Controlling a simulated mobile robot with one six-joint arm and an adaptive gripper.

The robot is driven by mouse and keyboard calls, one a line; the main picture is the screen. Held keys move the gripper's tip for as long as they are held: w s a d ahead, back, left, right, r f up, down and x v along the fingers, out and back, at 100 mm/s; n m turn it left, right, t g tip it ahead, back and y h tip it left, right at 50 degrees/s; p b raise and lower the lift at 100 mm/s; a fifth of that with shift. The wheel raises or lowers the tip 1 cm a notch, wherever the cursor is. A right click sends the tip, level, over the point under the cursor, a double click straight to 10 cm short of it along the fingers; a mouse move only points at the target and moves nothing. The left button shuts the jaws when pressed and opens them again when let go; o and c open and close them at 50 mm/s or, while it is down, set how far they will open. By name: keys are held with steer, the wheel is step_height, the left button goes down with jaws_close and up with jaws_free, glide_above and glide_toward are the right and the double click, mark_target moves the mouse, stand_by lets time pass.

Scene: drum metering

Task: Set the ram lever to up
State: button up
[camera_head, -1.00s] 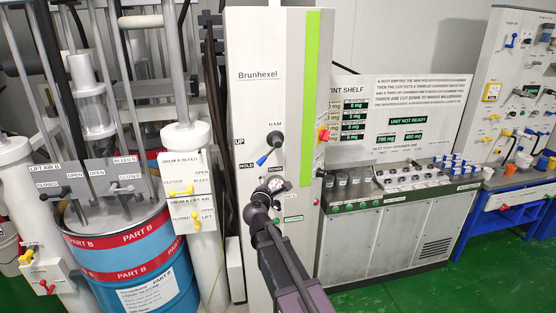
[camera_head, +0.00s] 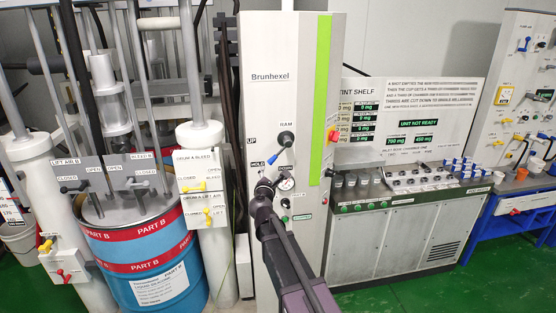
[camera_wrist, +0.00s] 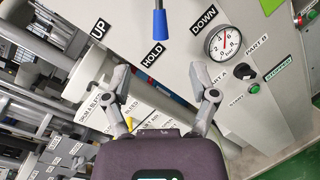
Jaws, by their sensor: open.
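The ram lever (camera_head: 272,159) has a blue grip on a black hub on the white Brunhexel cabinet (camera_head: 270,105). Its grip points down and left from the hub, toward the HOLD label, away from UP, which is left of the hub. My gripper (camera_head: 266,184) is just below the lever in the head view. In the wrist view its open fingers (camera_wrist: 159,78) are apart and empty, with the grip beyond them, not between them.
A pressure gauge (camera_wrist: 223,42) and a black knob (camera_wrist: 221,72) are right of my fingers. A blue Part B drum (camera_head: 145,255) and white posts (camera_head: 207,220) with yellow valve levers stand left of the cabinet. A tint shelf bench (camera_head: 400,235) stands to the right.

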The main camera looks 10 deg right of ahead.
mark_target(273, 160)
steer(key=x, duration=1.2)
steer(key=shift+w+d, duration=0.15)
steer(key=shift+w, duration=0.15)
